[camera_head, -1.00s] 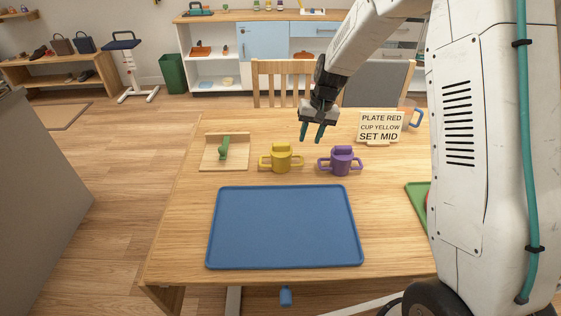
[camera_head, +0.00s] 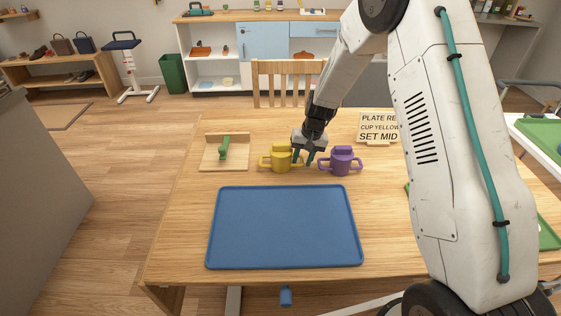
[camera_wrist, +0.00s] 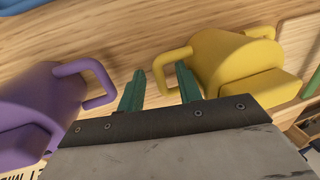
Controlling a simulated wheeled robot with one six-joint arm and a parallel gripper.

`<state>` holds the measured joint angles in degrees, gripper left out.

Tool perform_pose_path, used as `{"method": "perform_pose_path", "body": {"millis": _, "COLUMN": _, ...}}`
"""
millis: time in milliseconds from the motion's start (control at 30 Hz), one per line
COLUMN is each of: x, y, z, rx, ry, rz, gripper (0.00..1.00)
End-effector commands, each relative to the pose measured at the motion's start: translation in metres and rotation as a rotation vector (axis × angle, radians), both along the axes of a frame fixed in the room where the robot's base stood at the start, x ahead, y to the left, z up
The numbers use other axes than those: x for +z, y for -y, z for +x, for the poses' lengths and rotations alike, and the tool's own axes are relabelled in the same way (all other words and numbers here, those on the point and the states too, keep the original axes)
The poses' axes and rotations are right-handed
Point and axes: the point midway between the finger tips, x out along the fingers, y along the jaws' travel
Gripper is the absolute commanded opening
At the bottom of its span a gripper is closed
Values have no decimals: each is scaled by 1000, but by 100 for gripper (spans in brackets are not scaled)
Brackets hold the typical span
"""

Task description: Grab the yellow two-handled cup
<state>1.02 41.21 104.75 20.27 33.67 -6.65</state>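The yellow two-handled cup (camera_head: 281,159) stands on the wooden table, left of the purple two-handled cup (camera_head: 342,161). My gripper (camera_head: 304,159) is low between the two cups, at the yellow cup's right handle. In the wrist view, the yellow cup (camera_wrist: 236,65) is at the right, with one handle reaching toward my green fingers (camera_wrist: 160,88). The fingers are spread apart and the handle's end lies close to or between them; I cannot tell if it touches. The purple cup (camera_wrist: 35,110) is at the left, its handle near the left finger.
A blue tray (camera_head: 284,228) lies in front of the cups. A wooden board with a green handle (camera_head: 224,152) is at the left. A sign (camera_head: 379,128) stands behind right, partly hidden by my arm. Bare table lies left of the tray.

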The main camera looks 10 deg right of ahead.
Motion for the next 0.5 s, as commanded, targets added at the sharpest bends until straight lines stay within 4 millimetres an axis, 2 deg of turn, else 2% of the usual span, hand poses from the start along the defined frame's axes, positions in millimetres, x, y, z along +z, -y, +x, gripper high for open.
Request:
{"method": "perform_pose_path", "body": {"millis": 67, "x": 0, "y": 0, "z": 0, "rx": 0, "ry": 0, "rz": 0, "gripper": 35}}
{"method": "perform_pose_path", "body": {"millis": 200, "x": 1, "y": 0, "z": 0, "rx": 0, "ry": 0, "rz": 0, "gripper": 0}}
{"method": "perform_pose_path", "body": {"millis": 500, "x": 1, "y": 0, "z": 0, "rx": 0, "ry": 0, "rz": 0, "gripper": 0}}
